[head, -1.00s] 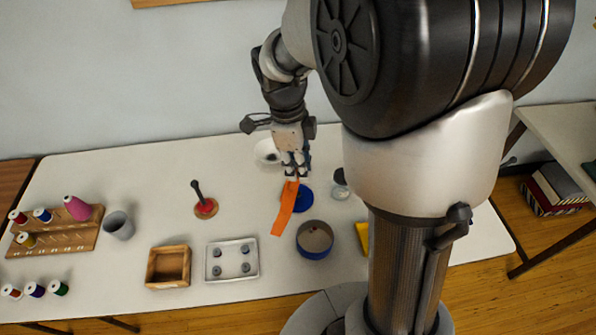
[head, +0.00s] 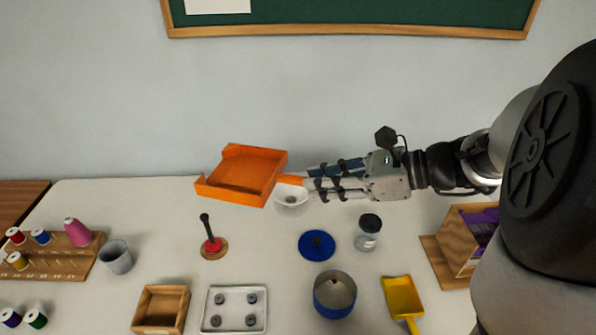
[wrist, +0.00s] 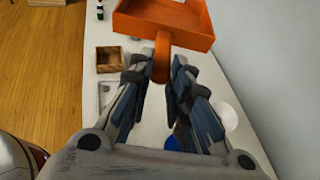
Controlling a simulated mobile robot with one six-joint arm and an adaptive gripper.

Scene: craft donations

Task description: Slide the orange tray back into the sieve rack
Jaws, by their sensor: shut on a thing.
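The orange tray (head: 240,172) is held up above the back of the white table, roughly level, with its open side up. My gripper (head: 298,182) comes from the right and is shut on the tray's handle. The wrist view shows the tray (wrist: 165,22) ahead, with its orange handle between the fingers of my gripper (wrist: 161,78). A wooden case with purple parts inside (head: 458,240) stands at the table's right; it may be the sieve rack, partly hidden by my arm.
Below are a white bowl (head: 291,196), a blue lid (head: 317,245), a jar (head: 368,232), a round blue tin (head: 335,294) and a yellow scoop (head: 402,300). The table's back left is clear.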

